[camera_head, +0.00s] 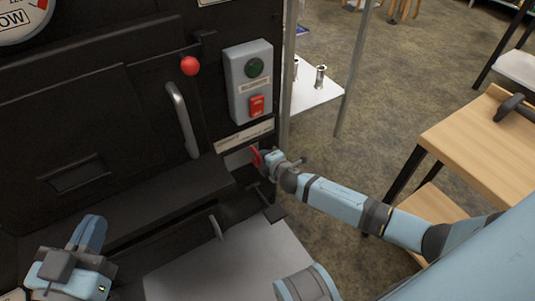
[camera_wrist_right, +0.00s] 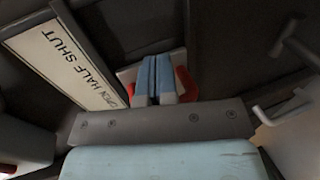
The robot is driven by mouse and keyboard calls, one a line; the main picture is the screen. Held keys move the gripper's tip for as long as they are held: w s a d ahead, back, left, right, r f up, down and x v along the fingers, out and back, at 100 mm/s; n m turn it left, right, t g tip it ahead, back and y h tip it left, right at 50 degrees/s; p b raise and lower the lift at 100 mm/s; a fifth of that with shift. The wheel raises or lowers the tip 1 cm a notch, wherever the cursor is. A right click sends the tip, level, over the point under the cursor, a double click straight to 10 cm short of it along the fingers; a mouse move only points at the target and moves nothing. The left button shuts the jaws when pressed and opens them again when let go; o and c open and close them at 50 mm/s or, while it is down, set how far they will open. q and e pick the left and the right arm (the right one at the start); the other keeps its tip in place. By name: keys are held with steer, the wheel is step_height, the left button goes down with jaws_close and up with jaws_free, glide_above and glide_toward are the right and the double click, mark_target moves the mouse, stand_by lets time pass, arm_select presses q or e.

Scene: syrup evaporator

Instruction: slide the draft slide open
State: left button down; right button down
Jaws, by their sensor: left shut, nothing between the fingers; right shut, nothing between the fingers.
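The draft slide's red handle (camera_head: 256,158) is low on the right of the dark evaporator front, under a pale label strip (camera_head: 244,136). My right gripper (camera_head: 267,157) is at the handle. In the right wrist view its blue fingers (camera_wrist_right: 155,77) are together, and red parts of the handle (camera_wrist_right: 186,83) show on both sides of them. Contact with the handle cannot be told. The label (camera_wrist_right: 68,65) there reads OPEN, HALF, SHUT, with OPEN nearest the fingers. My left gripper (camera_head: 88,234) is shut and empty, low at the left.
A grey box (camera_head: 249,82) with a green button and a red switch is above the slide. A red ball knob (camera_head: 190,66) and a curved metal handle (camera_head: 182,120) are left of it. A wooden table (camera_head: 485,140) stands at the right, with open floor between.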

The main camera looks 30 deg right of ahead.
steer(key=p+v, duration=0.3)
steer(key=v, duration=0.6)
steer(key=shift+s+a+f, duration=0.2)
steer(key=shift+f, duration=0.1)
stand_by(0.7)
stand_by(0.4)
